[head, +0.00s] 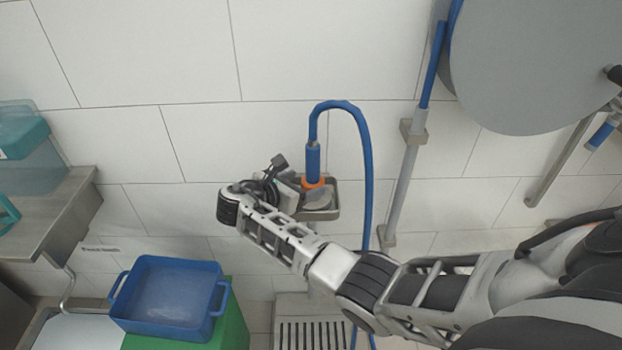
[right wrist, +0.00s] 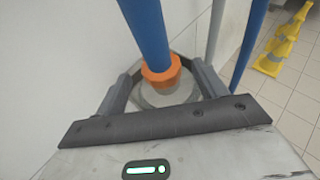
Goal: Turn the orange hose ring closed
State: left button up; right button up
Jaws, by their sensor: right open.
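The orange hose ring (head: 313,184) sits at the lower end of the blue hose handle (head: 313,162), above a small metal holder (head: 325,208) on the tiled wall. In the right wrist view the orange ring (right wrist: 162,72) circles the lower end of the blue tube (right wrist: 145,30). My right gripper (head: 300,186) is at the ring. In the right wrist view its two fingers (right wrist: 166,84) stand open on either side of the ring, with visible gaps. My left gripper is not in view.
The blue hose (head: 366,170) loops down right of the ring. A grey pipe (head: 402,190) and a large grey disc (head: 540,60) are further right. A blue tub (head: 170,262) stands on a green block (head: 235,325) at lower left. Yellow cones (right wrist: 282,42) stand on the floor.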

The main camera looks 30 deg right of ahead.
jog(key=v, duration=1.1)
